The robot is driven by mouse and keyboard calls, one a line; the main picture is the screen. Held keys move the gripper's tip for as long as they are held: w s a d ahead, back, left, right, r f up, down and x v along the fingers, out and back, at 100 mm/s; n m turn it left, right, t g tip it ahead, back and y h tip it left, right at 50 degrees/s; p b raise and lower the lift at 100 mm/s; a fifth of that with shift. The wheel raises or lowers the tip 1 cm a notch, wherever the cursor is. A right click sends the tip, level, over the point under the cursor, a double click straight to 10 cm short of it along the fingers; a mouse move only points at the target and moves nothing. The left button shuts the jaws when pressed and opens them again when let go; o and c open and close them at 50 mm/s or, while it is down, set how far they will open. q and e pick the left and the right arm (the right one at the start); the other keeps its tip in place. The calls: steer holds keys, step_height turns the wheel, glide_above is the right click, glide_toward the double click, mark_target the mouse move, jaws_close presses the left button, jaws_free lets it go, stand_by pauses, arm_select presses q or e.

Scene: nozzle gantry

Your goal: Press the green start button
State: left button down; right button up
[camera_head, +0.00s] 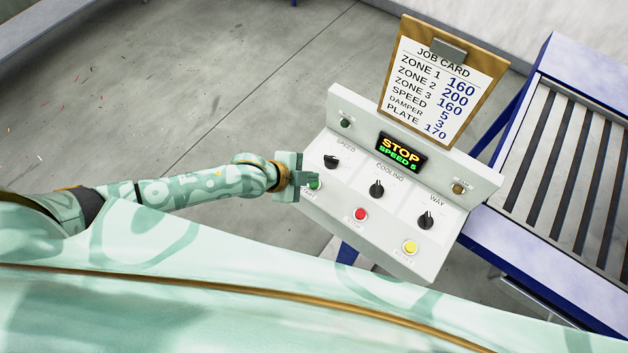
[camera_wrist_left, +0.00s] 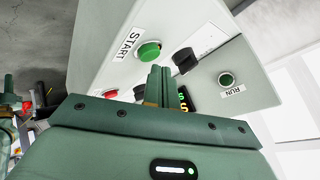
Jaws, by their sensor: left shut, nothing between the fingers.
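The green start button (camera_head: 315,184) sits at the left end of the lower row on the white control panel (camera_head: 384,247). In the head view my left gripper (camera_head: 312,177) is right at it and partly covers it. In the left wrist view the green start button (camera_wrist_left: 149,51) is fully visible, with the word START beside it. The shut fingers of my left gripper (camera_wrist_left: 158,75) are just below it in that picture. I cannot tell whether they touch it. The display reads STOP and SPEED 5. My right gripper is not in view.
A red button (camera_head: 360,214) and a yellow button (camera_head: 410,247) share the lower row. Black knobs, including the cooling knob (camera_head: 376,188), stand above them. A job card (camera_head: 440,85) rises behind the panel. A roller conveyor (camera_head: 560,170) stands at right. The floor at left is mostly clear.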

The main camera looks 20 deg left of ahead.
arm_select(q)
steer(key=shift+f+b, duration=0.35)
steer(key=shift+f, duration=0.35)
stand_by(0.6)
steer(key=shift+r+p, duration=0.95)
steer(key=shift+p, duration=0.05)
step_height(320, 180, up, 5)
steer(key=p, duration=0.5)
stand_by(0.8)
